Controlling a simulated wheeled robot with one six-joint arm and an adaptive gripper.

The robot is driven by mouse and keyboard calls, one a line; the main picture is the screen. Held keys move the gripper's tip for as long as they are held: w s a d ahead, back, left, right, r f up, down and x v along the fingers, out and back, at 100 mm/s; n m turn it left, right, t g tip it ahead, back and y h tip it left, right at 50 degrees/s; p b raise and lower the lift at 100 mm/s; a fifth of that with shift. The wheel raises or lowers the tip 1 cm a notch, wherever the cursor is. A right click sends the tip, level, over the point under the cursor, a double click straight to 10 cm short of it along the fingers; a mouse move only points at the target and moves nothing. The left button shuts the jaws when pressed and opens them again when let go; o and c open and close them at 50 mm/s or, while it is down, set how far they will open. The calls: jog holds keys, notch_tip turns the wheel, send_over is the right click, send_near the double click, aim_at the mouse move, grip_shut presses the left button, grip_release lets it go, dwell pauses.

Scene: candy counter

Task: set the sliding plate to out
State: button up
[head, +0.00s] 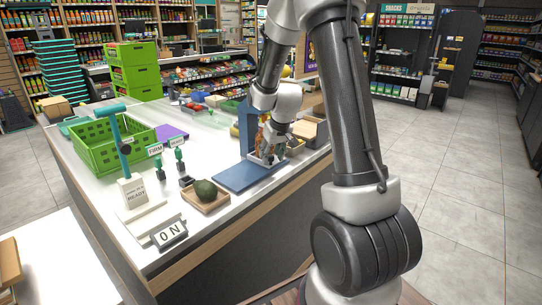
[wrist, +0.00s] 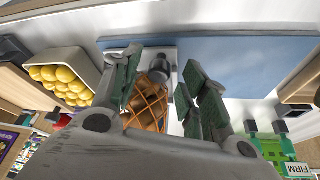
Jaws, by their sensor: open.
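A blue stand with a flat base (head: 245,177) and an upright panel (head: 247,125) is on the counter's right part. My gripper (head: 274,148) is in front of the upright, low over a shallow tray-like part (head: 258,157). In the wrist view my gripper (wrist: 165,95) has its two fingers apart. A dark round knob (wrist: 165,73) and a brown lattice-patterned object (wrist: 148,107) show between them; I see no grip on either. The stand's light blue surface (wrist: 240,65) is beyond the fingers. I cannot tell which part is the sliding plate; my gripper hides some of the stand.
A wooden tray (head: 190,206) with a dark green fruit (head: 206,190) stands left of the blue base. An ON sign (head: 170,235) is at the front edge. A green crate (head: 95,150) is farther left. Yellow fruit (wrist: 60,82) fills a bin in the wrist view.

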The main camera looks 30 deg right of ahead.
jog(key=shift+w+f, duration=0.15)
jog(key=shift+f, duration=0.2)
grip_shut()
